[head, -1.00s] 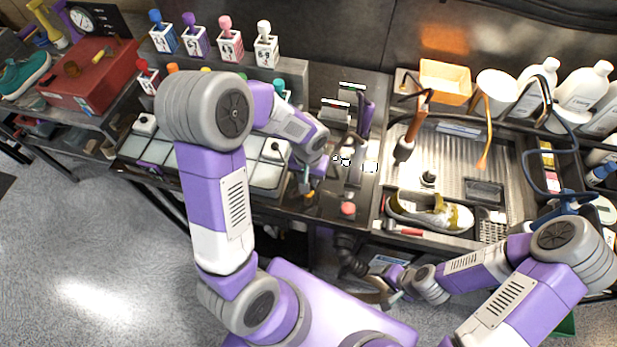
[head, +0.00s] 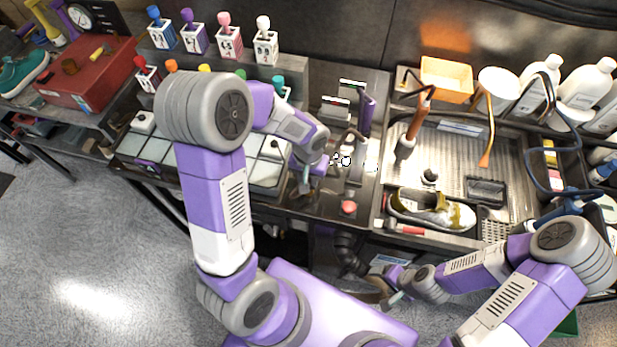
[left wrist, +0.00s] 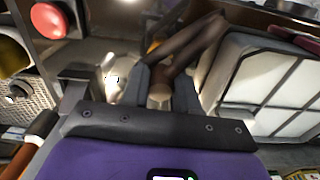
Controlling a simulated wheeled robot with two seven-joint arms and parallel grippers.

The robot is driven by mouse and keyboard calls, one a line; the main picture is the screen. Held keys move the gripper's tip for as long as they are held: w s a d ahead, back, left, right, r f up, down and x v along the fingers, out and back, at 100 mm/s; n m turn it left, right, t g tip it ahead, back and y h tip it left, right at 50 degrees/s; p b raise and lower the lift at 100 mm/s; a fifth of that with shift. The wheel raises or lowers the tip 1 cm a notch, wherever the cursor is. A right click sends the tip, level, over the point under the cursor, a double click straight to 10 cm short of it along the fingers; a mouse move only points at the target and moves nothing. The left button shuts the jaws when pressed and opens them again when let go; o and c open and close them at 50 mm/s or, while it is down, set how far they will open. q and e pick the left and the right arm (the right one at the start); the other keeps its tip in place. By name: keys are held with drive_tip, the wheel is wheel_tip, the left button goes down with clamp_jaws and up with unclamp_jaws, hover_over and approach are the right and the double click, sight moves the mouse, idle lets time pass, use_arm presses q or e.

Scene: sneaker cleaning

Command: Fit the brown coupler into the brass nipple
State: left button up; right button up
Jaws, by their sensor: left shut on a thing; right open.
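My left gripper (left wrist: 162,88) is shut on a tan-brown piece (left wrist: 159,98), which looks like the brown coupler. A dark brown hose-like length (left wrist: 195,45) runs beyond it toward the upper right in the left wrist view. In the head view my left gripper (head: 308,175) hangs over the dark bench between the white-panelled tray and the sink, mostly hidden by its own wrist. I cannot clearly make out the brass nipple; a metal fixture stands left of the fingers in the wrist view. My right gripper (head: 390,290) is open and empty in front of the bench.
The white-panelled tray (head: 262,172) lies to the left. Dark fittings and a curved tube rise behind the gripper.

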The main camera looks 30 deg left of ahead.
use_arm(q)
drive_tip(key=shift+f+b, duration=1.05)
drive_tip(key=shift+f, duration=0.2)
drive_tip(key=o, duration=1.1)
drive_tip(key=shift+r, duration=0.1)
drive_tip(key=shift+c, duration=0.2)
wheel_tip(320, 180, up, 8)
drive_tip(key=shift+f+p, duration=0.2)
drive_tip(key=shift+p, duration=0.35)
